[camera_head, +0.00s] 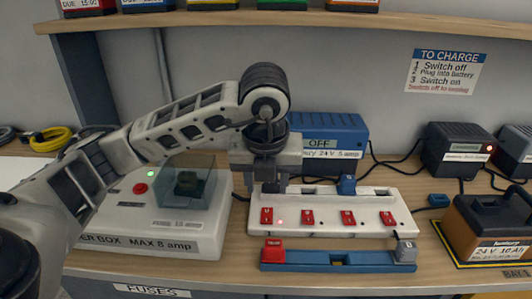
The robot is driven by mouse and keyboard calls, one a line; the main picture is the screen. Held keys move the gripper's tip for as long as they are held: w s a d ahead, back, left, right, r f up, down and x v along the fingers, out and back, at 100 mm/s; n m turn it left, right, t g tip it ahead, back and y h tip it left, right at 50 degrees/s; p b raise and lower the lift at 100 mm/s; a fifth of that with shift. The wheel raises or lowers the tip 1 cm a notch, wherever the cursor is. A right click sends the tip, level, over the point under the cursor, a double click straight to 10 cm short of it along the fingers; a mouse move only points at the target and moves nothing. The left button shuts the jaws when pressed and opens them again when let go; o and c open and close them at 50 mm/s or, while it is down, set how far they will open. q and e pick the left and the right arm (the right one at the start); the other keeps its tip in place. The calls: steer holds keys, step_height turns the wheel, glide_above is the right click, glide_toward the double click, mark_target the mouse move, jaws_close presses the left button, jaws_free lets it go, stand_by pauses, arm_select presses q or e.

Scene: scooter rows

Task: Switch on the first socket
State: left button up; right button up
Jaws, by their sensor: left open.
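A white socket strip (330,228) lies on the bench with a row of red rocker switches along its front. The leftmost switch (266,215) has a small lit red dot beside it. A blue plug (346,185) stands in a socket towards the right of the strip. My left gripper (270,187) is open and points down just behind the leftmost switch. It hides the left end of the strip's back row, so I cannot tell whether it touches the strip. My right gripper is out of view.
A blue charger (325,130) marked OFF stands behind the strip. A white power box (150,225) with a clear cover is at left. A blue bar (335,262) with red and grey end blocks lies in front. A battery (490,225) and black charger (457,150) are at right.

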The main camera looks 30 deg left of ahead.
arm_select(q)
steer(key=p+v, duration=0.2)
steer(key=v, duration=0.6)
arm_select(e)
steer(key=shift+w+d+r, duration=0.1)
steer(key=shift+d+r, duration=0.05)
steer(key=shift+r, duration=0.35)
